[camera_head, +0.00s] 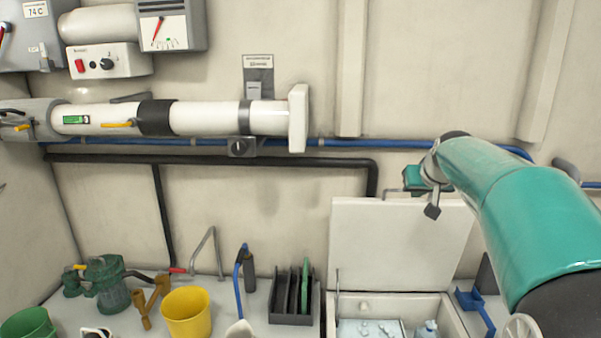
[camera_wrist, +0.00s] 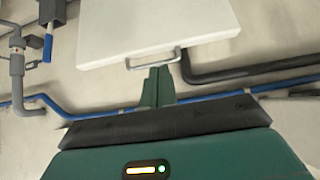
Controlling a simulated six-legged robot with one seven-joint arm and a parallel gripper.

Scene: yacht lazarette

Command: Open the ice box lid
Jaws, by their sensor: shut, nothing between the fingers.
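The ice box lid (camera_head: 400,243) is a white panel. It stands raised, near upright, at the back of the white ice box (camera_head: 451,318). The box is open, and pale blue contents show inside. The lid fills the top of the wrist view (camera_wrist: 155,25), with its grey bar handle (camera_wrist: 153,60) on the near edge. My gripper (camera_wrist: 158,72) is shut and empty, with its green fingertips right at the handle; I cannot tell whether they touch it. In the head view my gripper (camera_head: 412,179) is small and partly hidden, at the lid's top edge.
A blue pipe (camera_head: 345,144) and a black pipe (camera_head: 300,162) run along the wall behind. Left of the box stand a dark rack (camera_head: 293,300), a yellow bucket (camera_head: 187,312) and a green pump (camera_head: 108,283). A blue bracket (camera_head: 472,300) lies to the right.

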